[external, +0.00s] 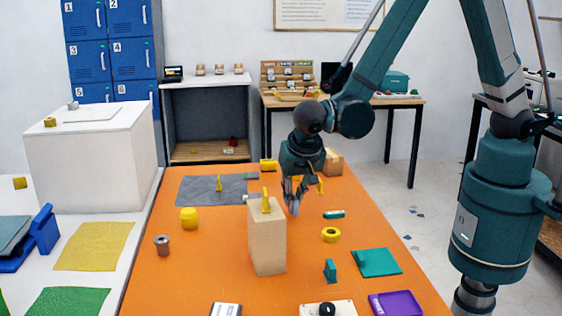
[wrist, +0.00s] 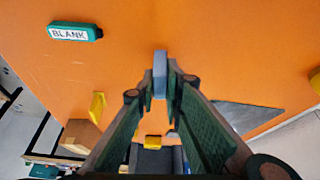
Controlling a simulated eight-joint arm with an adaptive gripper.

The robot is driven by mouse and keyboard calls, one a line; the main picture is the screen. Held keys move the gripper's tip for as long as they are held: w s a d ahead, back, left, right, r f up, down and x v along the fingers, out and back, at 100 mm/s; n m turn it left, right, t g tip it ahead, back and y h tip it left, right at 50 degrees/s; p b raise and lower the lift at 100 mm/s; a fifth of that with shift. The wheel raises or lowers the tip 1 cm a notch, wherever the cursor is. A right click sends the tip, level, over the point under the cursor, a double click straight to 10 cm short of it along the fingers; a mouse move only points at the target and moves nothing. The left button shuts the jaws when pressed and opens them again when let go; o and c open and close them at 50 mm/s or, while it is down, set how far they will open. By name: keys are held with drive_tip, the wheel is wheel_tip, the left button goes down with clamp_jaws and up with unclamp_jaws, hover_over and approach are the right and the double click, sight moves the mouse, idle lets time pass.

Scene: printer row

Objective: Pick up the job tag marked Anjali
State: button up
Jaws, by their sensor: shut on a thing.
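My gripper (external: 293,193) is low over the orange table, just behind and right of the tall beige block. In the wrist view my gripper (wrist: 162,82) is shut on a thin grey-blue tag (wrist: 160,66), seen edge-on between the fingertips. No writing on the held tag can be read, so I cannot tell whether it says Anjali. A teal tag marked BLANK (wrist: 75,32) lies apart from the gripper; it also shows in the external view (external: 334,214).
The beige block (external: 267,240) with a yellow piece on top stands close to my gripper. A grey mat (external: 205,190) lies left. A yellow ring (external: 331,234), teal mat (external: 376,262) and purple tray (external: 396,304) are nearer the front. A cardboard box (external: 333,162) stands behind.

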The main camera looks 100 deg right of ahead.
wheel_tip(320, 180, up, 9)
drive_tip(key=shift+r+p, duration=0.15)
drive_tip(key=shift+p, duration=0.55)
